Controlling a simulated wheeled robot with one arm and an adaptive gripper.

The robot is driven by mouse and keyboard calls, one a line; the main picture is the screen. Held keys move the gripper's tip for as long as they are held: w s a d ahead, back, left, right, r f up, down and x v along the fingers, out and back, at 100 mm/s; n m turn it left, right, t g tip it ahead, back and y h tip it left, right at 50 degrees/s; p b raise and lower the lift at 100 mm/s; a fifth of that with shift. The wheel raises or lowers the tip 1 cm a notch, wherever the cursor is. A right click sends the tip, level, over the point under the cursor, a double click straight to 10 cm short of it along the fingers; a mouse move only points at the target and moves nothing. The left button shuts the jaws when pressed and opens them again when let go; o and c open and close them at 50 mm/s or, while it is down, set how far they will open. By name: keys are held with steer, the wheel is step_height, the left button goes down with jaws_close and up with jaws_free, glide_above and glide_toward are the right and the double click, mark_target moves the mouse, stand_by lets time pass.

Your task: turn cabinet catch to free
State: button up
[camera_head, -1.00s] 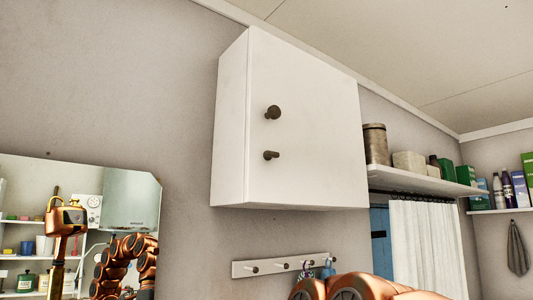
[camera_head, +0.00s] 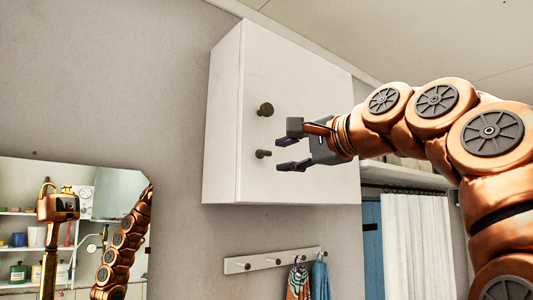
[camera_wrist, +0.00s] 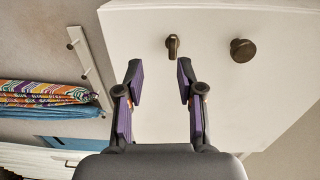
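A white wall cabinet (camera_head: 300,100) hangs on the grey wall in the head view. Its door bears a round dark knob (camera_head: 265,109) and, below it, a small dark catch (camera_head: 263,154). In the wrist view the catch (camera_wrist: 173,47) lies just beyond the fingertips, roughly centred between them, and the round knob (camera_wrist: 242,50) is to its right. My gripper (camera_head: 285,148) is open and empty, in front of the door to the right of the catch. In the wrist view my gripper (camera_wrist: 158,70) has its two fingers spread, apart from the catch.
A peg rail (camera_head: 275,260) with hanging cloths (camera_head: 299,280) is below the cabinet. A mirror (camera_head: 110,215) is at lower left. A shelf (camera_head: 405,176) and a white curtain (camera_head: 415,240) are to the right, partly behind my arm.

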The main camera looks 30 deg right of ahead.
mark_target(266, 152)
steer(key=shift+w+a+r+p, duration=0.15)
steer(key=shift+w+r+p, duration=0.15)
steer(key=shift+w, duration=0.85)
steer(key=shift+w+a+r+p, duration=0.2)
steer(key=shift+w+r+p, duration=0.1)
steer(key=shift+w, duration=0.85)
steer(key=shift+w+a+r+p, duration=0.2)
steer(key=shift+w+p, duration=0.1)
steer(key=shift+w, duration=0.85)
steer(key=shift+c, duration=0.2)
jaws_close()
